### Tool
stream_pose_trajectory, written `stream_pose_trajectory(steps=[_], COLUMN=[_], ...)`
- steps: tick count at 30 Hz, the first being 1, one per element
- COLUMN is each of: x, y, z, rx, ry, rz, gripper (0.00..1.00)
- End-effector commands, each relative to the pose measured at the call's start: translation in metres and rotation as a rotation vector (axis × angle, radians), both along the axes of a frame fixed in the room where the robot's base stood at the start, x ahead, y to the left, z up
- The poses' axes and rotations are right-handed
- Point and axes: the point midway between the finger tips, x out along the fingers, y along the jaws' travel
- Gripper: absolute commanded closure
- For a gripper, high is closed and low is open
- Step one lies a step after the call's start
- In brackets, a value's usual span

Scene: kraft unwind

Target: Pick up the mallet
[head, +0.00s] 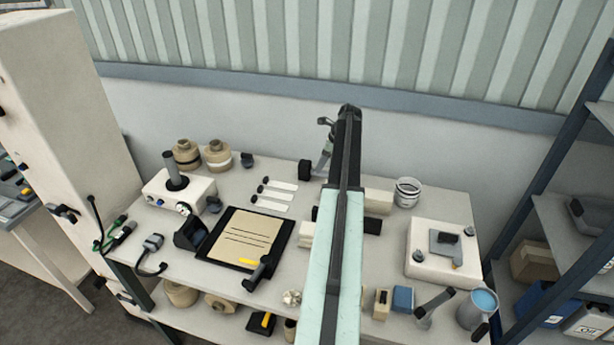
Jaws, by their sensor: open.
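I cannot pick out the mallet with certainty. A dark tool with a thick cylindrical end (258,272) lies at the front right corner of the black-edged board (203,255) and may be it. Another dark-handled tool (435,305) lies at the bench's front right. My arm reaches across the middle of the bench and hides what lies behind it. My gripper (323,150) is open at the arm's far end, near the back of the bench. A black block (305,170) shows just left of it. No hold on anything is visible.
The bench (275,222) holds tan rolls (217,155), a white device (180,190), white strips (272,197), a white tub (407,191), a white box (428,265), a blue block (402,299) and a mug (478,308). Shelving (575,215) stands right, a tall cabinet (60,120) left.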

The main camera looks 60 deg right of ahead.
Motion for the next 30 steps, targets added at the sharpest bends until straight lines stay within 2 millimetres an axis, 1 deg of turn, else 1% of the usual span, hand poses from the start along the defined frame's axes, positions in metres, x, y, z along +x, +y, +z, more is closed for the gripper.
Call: stream_pose_trajectory(steps=[1, 5, 8, 12, 14, 16, 21, 22, 23, 24, 26, 27, 30], x=[-0.001, -0.004, -0.002, 0.006, 0.009, 0.011, 0.011, 0.011, 0.011, 0.011, 0.011, 0.01, 0.01], y=[-0.001, -0.004, -0.003, 0.001, 0.002, 0.002, 0.002, 0.002, 0.002, 0.002, 0.002, 0.002, 0.002], z=[-0.01, -0.009, -0.022, -0.047, -0.055, -0.057, -0.053, -0.053, -0.053, -0.053, -0.053, -0.052, -0.053], rx=[0.0, 0.0, -0.001, -0.001, -0.001, -0.001, -0.001, -0.001, -0.001, -0.001, -0.001, -0.001, 0.0], ry=[0.0, 0.0, 0.001, 0.001, 0.001, 0.001, 0.001, 0.001, 0.001, 0.001, 0.001, 0.001, 0.001], rz=[-0.003, -0.01, -0.011, -0.013, -0.014, -0.016, -0.016, -0.016, -0.016, -0.016, -0.016, -0.016, -0.015], gripper=[0.55, 0.55, 0.55, 0.55, 0.55, 0.55, 0.55, 0.57, 0.66, 0.77, 0.94, 1.0, 1.0])
